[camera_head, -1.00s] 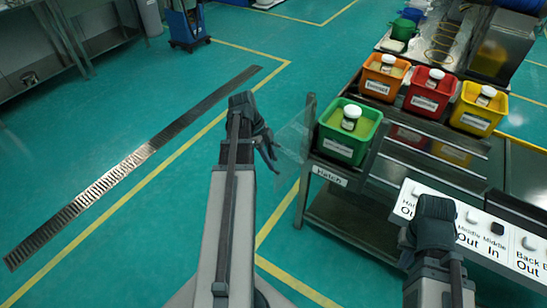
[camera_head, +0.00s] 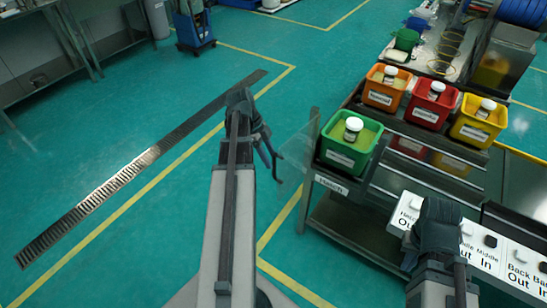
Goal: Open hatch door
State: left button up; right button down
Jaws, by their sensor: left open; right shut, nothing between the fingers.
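The hatch door appears to be a clear, see-through panel (camera_head: 303,143) at the left end of the sieve machine, beside the green bin; its edges are faint. The "Hatch" label (camera_head: 331,184) is on the machine's frame below that bin. My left gripper (camera_head: 274,160) is just left of the clear panel, with its fingers apart and nothing between them. I cannot tell whether a finger touches the panel. My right gripper (camera_head: 437,212) is shut and empty, over or in front of the white button panel (camera_head: 487,256), hiding part of it.
A green bin (camera_head: 335,157), an orange bin (camera_head: 379,101), a red bin (camera_head: 424,114) and a yellow bin (camera_head: 474,130) hold white-lidded jars on the machine. A blue cart (camera_head: 193,30) stands far back. The floor left of the machine is open, with a metal grate (camera_head: 120,178).

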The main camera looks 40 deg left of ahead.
pick_arm(q)
jog(key=p+v, duration=0.6)
jog(key=v, duration=0.1)
jog(key=shift+s+r, duration=0.15)
jog(key=shift+r, duration=0.2)
pick_arm(e)
notch_tip(320, 180, up, 7)
pick_arm(q)
jog(key=shift+a, duration=0.15)
